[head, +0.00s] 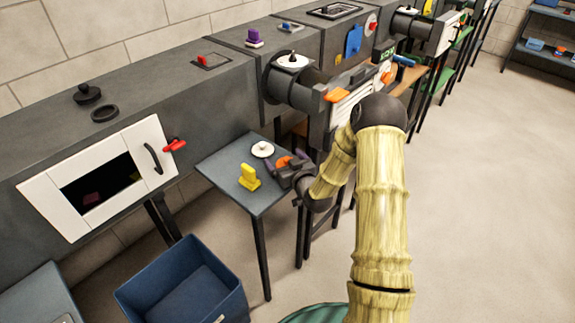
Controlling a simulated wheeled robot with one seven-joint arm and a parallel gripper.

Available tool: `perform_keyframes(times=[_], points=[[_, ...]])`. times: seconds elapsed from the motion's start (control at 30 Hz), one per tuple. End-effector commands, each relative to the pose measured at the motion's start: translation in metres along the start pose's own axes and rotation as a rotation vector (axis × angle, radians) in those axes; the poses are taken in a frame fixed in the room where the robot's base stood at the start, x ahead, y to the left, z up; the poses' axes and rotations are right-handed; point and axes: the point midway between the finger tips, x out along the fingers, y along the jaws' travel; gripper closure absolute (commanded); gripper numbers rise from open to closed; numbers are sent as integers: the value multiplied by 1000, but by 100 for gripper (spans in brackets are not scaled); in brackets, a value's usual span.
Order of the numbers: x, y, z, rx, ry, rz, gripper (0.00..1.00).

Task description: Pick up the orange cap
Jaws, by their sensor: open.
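The orange cap (283,161) lies on the small grey table (257,198), near its right side. My gripper (286,158) reaches in from the right, low over the table. Its jaws are open, with the fingers on either side of the orange cap. Part of the cap is hidden by the gripper, and I cannot tell whether the fingers touch it.
A white round lid (262,149) and a yellow block-shaped piece (249,178) sit on the same table, left of my gripper. A blue bin (185,283) stands on the floor below. Dark ductwork (215,105) with an open white hatch (40,205) runs behind.

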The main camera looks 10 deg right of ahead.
Motion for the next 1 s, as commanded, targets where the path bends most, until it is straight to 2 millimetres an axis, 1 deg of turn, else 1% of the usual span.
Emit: perform_keyframes(times=[0.23,0.27,0.4,0.5,0.83,0.93,1.0], points=[[0,0,0,0,0,0,8],[0,0,0,0,0,0,10],[0,0,0,0,1,0,37],[0,0,0,0,1,0,55],[0,0,-2,-1,1,0,56],[-1,0,-8,-1,3,0,56],[-2,0,-16,-2,4,1,56]])
